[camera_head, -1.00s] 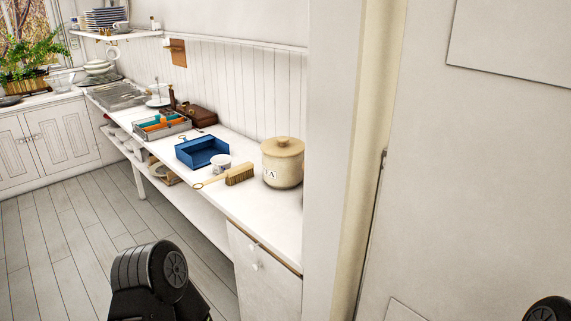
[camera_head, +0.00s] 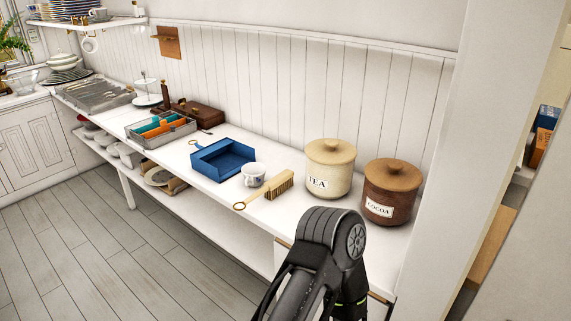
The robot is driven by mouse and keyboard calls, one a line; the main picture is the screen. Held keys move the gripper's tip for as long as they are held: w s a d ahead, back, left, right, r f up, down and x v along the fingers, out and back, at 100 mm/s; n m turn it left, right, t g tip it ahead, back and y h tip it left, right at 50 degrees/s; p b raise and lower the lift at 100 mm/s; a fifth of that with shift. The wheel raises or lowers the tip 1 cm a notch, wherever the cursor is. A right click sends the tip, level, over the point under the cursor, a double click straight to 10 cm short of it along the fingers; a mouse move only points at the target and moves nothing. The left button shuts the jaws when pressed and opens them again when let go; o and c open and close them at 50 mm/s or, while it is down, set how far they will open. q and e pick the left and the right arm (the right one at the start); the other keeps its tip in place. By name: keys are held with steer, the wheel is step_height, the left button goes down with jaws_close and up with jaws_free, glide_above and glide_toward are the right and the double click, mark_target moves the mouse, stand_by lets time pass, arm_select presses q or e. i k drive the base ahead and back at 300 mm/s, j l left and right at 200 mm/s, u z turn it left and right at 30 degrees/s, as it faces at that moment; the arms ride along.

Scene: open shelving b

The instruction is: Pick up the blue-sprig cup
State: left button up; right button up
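A white cup with blue marks (camera_head: 254,174) stands upright on the white counter. It is just right of the blue dustpan (camera_head: 222,160) and behind the wooden brush (camera_head: 270,188), close to both. Whether it touches them I cannot tell. A dark rounded part of my own arm shows at the bottom right of centre, in front of the counter edge. Neither of my grippers shows in this view, so their fingers are hidden.
A cream TEA canister (camera_head: 330,170) and a brown COCOA canister (camera_head: 390,192) stand to the right of the cup. A grey tray (camera_head: 160,130) with coloured compartments is further left. A lower shelf (camera_head: 220,225) runs under the counter; the floor (camera_head: 120,260) in front is clear.

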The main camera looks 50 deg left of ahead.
mark_target(255, 173)
steer(key=k+j, duration=0.1)
steer(key=j, duration=0.3)
steer(key=k+j+z, duration=0.1)
steer(key=j, duration=0.25)
steer(key=k+j, duration=0.1)
steer(key=j, duration=0.3)
steer(key=k+j+z, duration=0.1)
steer(key=j, duration=0.3)
steer(key=k+j, duration=0.15)
steer(key=j, duration=0.2)
steer(key=k+j, duration=0.15)
steer(key=j, duration=0.2)
steer(key=k+j+z, duration=0.1)
steer(key=j, duration=0.3)
steer(key=k+j, duration=0.15)
steer(key=j, duration=0.2)
steer(key=z, duration=0.05)
